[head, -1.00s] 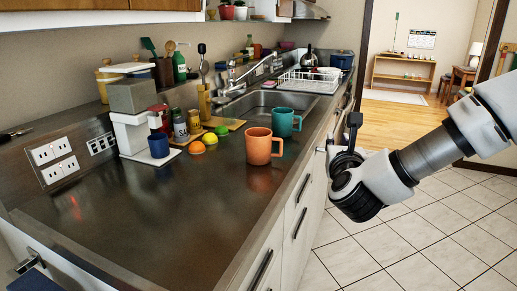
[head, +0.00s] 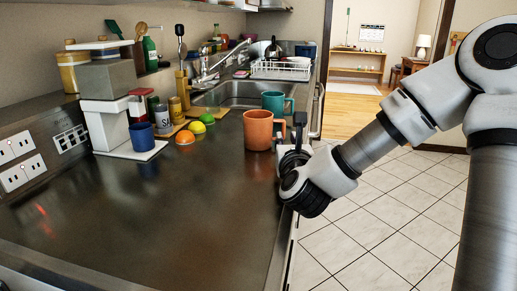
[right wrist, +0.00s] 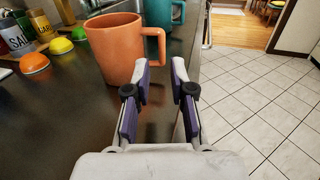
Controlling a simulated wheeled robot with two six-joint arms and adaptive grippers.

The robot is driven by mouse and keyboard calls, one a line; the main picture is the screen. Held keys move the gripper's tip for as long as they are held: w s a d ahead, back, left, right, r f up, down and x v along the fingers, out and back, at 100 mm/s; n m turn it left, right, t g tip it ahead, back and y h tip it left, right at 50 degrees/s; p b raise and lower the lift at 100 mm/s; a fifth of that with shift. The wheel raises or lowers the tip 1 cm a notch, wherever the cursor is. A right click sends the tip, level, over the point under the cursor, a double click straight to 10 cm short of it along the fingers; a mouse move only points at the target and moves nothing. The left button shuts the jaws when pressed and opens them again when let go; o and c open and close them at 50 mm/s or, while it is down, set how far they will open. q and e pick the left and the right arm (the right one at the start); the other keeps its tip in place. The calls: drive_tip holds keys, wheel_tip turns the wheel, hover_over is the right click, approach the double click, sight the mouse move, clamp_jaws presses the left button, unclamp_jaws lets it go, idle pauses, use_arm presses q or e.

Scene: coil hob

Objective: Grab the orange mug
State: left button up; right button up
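The orange mug (head: 258,130) stands upright on the dark metal counter near its right edge. It also shows in the right wrist view (right wrist: 119,48), with its handle on the right side. My right gripper (head: 299,133) is just to the right of the mug in the head view. In the right wrist view its two fingers (right wrist: 161,82) are spread apart with nothing between them, and the left fingertip is near the mug's handle. Whether it touches the mug is not clear. My left gripper is not in view.
A teal mug (head: 274,102) stands behind the orange mug. The front of the counter (head: 170,215) is clear.

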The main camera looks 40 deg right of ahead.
sight(283, 129)
drive_tip(key=x, duration=0.5)
drive_tip(key=p+x, duration=0.1)
drive_tip(key=x, duration=0.1)
drive_tip(key=shift+w+d+f, duration=0.2)
drive_tip(key=shift+d+f, duration=0.05)
clamp_jaws()
